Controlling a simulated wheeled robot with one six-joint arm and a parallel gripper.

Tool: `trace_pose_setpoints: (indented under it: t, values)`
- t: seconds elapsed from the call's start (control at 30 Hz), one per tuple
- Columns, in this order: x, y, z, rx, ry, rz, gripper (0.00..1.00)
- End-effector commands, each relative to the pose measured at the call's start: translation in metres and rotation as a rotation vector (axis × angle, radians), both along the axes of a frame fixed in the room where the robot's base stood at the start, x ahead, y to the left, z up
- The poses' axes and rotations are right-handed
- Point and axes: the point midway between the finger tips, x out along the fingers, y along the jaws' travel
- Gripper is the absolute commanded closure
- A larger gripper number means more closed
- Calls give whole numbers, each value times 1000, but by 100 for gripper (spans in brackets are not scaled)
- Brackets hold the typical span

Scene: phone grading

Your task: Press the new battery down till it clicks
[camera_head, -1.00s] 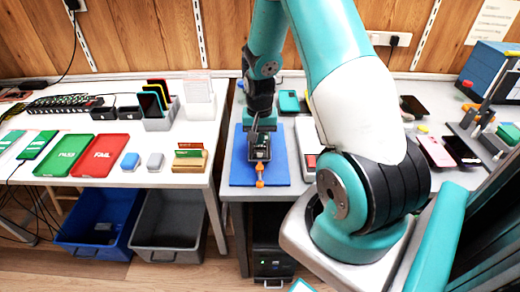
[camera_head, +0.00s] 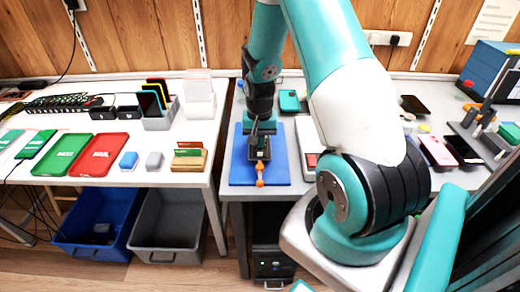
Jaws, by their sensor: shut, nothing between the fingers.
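An opened phone in a dark holder (camera_head: 258,153) lies on the blue mat (camera_head: 240,174), with an orange clamp knob (camera_head: 260,182) at its front. My gripper (camera_head: 257,140) is shut and points down at the back half of the phone. Whether its tips touch the phone cannot be told at this size. The battery cannot be made out clearly; the gripper and shadow cover part of the phone's inside.
To the left stand a green tray (camera_head: 65,153), a red tray (camera_head: 100,155) and a wooden card holder (camera_head: 189,161). A white device with a red part (camera_head: 306,160) is right of the mat. Several phones lie further right. The mat's left side is bare.

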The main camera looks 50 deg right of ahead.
Motion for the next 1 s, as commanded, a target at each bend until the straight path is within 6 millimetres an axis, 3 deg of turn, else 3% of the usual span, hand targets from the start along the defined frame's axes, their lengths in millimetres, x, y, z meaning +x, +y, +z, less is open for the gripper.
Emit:
trace_pose_setpoints:
  t: [0.53,1.0]
  values:
    - [0,0,-11,0,0,0,100]
    - [0,0,-7,0,0,0,100]
